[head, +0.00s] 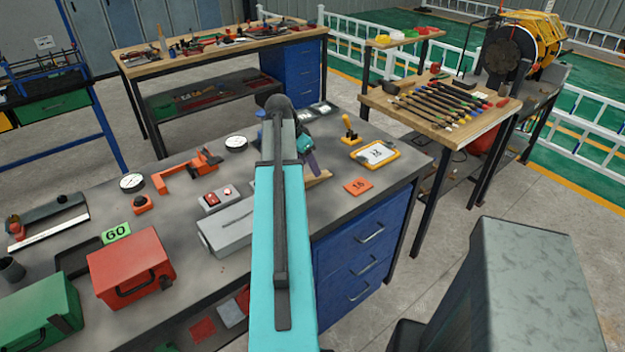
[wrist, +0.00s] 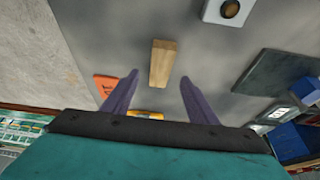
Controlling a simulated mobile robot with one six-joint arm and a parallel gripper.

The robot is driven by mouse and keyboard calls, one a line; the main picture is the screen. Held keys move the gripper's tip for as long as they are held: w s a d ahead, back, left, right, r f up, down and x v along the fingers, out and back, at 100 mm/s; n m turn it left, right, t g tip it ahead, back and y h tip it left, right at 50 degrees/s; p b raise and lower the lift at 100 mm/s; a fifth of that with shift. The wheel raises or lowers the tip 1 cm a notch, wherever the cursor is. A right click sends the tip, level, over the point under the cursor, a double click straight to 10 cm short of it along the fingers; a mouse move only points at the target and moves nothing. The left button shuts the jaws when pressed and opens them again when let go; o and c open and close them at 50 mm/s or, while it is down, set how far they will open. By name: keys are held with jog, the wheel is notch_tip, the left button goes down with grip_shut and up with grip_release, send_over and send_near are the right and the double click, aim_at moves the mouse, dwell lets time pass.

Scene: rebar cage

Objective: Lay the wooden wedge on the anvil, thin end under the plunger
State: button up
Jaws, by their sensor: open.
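The wooden wedge (head: 319,179) lies on the grey bench top, partly hidden behind my arm in the head view. In the wrist view the wedge (wrist: 162,64) is a pale wood block on the bench. My gripper (head: 312,167) is above the bench near the wedge. In the wrist view its two purple fingers (wrist: 159,76) are spread and empty, with the wedge seen ahead between their tips. The anvil and plunger cannot be made out surely; my arm covers part of the bench. A dark plate beside a blue part shows at right in the wrist view.
An orange card (head: 358,186) and a yellow-framed tablet (head: 375,153) lie right of the wedge. A grey box (head: 226,228), red toolbox (head: 131,268), orange clamp (head: 187,170) and button box (head: 218,198) stand left of my arm. The bench's front edge is close.

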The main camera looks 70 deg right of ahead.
aim_at(313, 176)
jog(key=shift+f, duration=0.15)
jog(key=shift+p+x, duration=1.15)
jog(key=shift+x, duration=1.3)
jog(key=shift+w, duration=0.1)
jog(key=c, duration=1.1)
jog(key=shift+r+b, duration=0.85)
jog(key=shift+r, duration=0.75)
jog(key=s+a+b, duration=0.1)
jog(key=s+a, duration=0.1)
jog(key=a, duration=0.1)
jog(key=s+a+r+b, duration=0.1)
jog(key=s+a, duration=0.2)
jog(key=a, duration=0.1)
jog(key=s+a+b, duration=0.1)
jog(key=s+a, duration=0.1)
jog(key=a, duration=0.2)
jog(key=shift+s+r, duration=0.15)
jog(key=shift+s, duration=0.05)
jog(key=s+a+b, duration=0.1)
jog(key=b, duration=0.3)
jog(key=shift+s+a+r+b, duration=0.2)
jog(key=shift+a+b, duration=0.3)
jog(key=shift+b, duration=0.6)
